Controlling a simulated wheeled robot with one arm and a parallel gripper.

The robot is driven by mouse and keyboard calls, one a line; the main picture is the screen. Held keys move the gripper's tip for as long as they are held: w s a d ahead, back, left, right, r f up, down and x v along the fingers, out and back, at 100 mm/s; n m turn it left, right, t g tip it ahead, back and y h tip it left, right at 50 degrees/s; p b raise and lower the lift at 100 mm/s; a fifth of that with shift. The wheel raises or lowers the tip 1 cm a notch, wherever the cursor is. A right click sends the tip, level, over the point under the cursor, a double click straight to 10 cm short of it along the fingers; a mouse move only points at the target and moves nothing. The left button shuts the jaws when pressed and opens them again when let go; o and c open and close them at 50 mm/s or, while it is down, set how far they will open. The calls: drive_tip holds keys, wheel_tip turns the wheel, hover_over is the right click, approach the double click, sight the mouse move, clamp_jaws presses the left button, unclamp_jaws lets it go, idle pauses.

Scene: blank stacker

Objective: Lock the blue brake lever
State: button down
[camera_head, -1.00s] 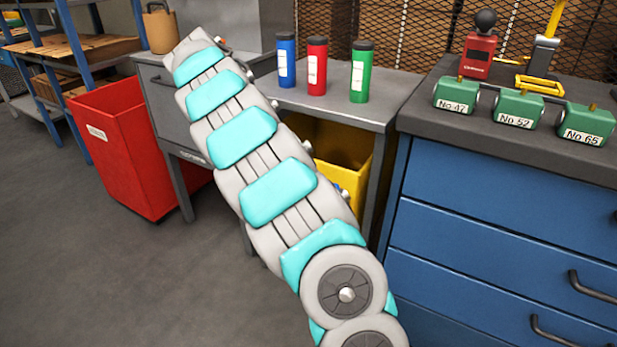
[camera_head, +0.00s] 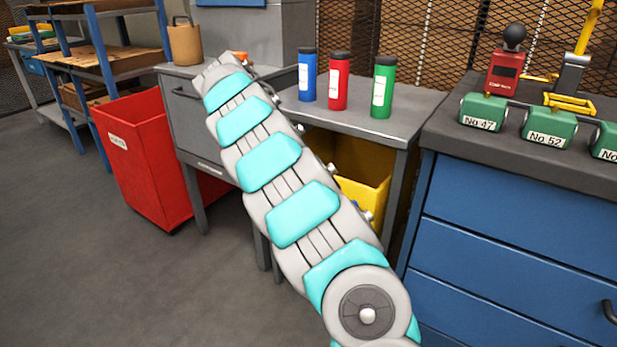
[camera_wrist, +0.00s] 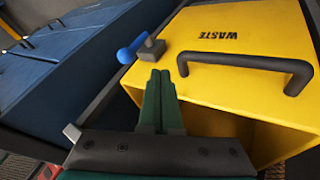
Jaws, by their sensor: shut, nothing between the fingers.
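The blue brake lever (camera_wrist: 128,51) shows in the wrist view, beside a grey block (camera_wrist: 152,48) at the corner of the yellow waste bin (camera_wrist: 215,52). My gripper (camera_wrist: 160,76) has green fingers pressed together with nothing between them. Its tips appear just below the grey block in the picture, with the lever up and to their left; I cannot tell whether they touch the block. In the head view, the yellow bin (camera_head: 367,190) is under the grey table, partly hidden by my arm. My gripper is not visible there.
A black handle (camera_wrist: 250,66) spans the bin's front. Blue drawers (camera_head: 500,230) stand to the right. The grey table (camera_head: 400,105) carries blue, red and green canisters. A red bin (camera_head: 140,155) stands left. Grey floor (camera_head: 120,270) is clear at lower left.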

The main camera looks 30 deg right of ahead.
drive_tip(key=s+d+f, duration=0.4)
drive_tip(key=s+f, duration=0.2)
drive_tip(key=s, duration=0.1)
drive_tip(key=shift+d+f, duration=0.15)
drive_tip(key=shift+d, duration=0.05)
idle(0.5)
